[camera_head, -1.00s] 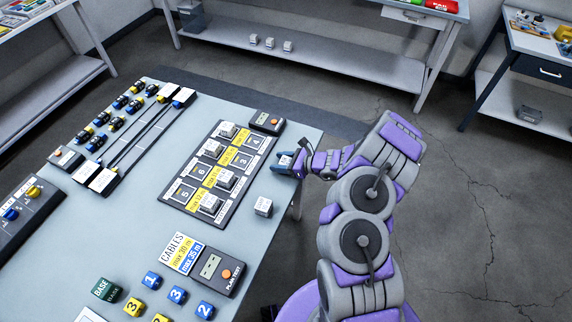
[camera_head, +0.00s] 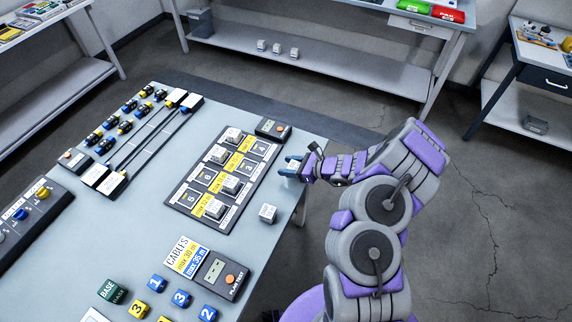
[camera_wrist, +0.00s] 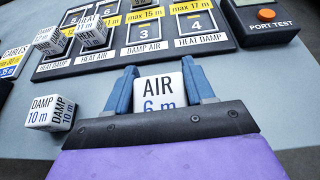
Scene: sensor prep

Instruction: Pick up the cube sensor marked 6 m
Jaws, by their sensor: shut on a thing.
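A white cube marked "AIR 6 m" (camera_wrist: 160,94) sits between the two blue fingers of my gripper (camera_wrist: 158,72) in the wrist view. The fingers are shut on its sides, and the label faces the wrist camera. The lower part of the cube is hidden behind my gripper. In the head view my gripper (camera_head: 290,162) is at the table's right edge, to the right of the dark slotted board (camera_head: 182,199). I cannot tell whether the cube touches the table.
A loose cube marked "DAMP 10 m" (camera_wrist: 50,113) lies left of my gripper; the head view also shows it (camera_head: 267,213). Several cubes stand on the board. A port tester (camera_head: 272,129) is at the board's far end.

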